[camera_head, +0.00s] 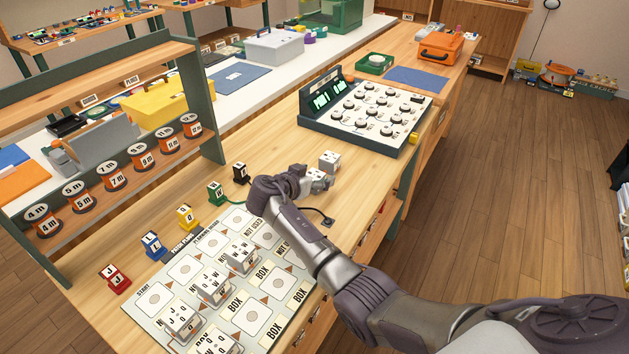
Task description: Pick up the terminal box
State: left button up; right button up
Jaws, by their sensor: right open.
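A small light-grey box (329,160), which looks like a terminal box, sits on the wooden bench near the dial panel. My right gripper (318,181) is open just in front of it, low over the bench. I cannot tell whether the fingers touch it. Similar grey boxes stand on the printed board: one near its middle (241,257), one nearer (213,287) and one at the near left (180,319). My right arm hides part of the board's right side. My left gripper is not in view.
Coloured lettered blocks, red (115,278), blue (152,245), yellow (187,217) and green (216,193), line the printed board (153,299). A dial panel (368,115) stands behind. A shelf with orange reels (113,176) stands left. A dark cable end (327,221) lies beside my arm.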

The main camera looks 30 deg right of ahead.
jog(key=shift+c, duration=0.3)
jog(key=c, duration=1.2)
jog(key=shift+r, duration=0.1)
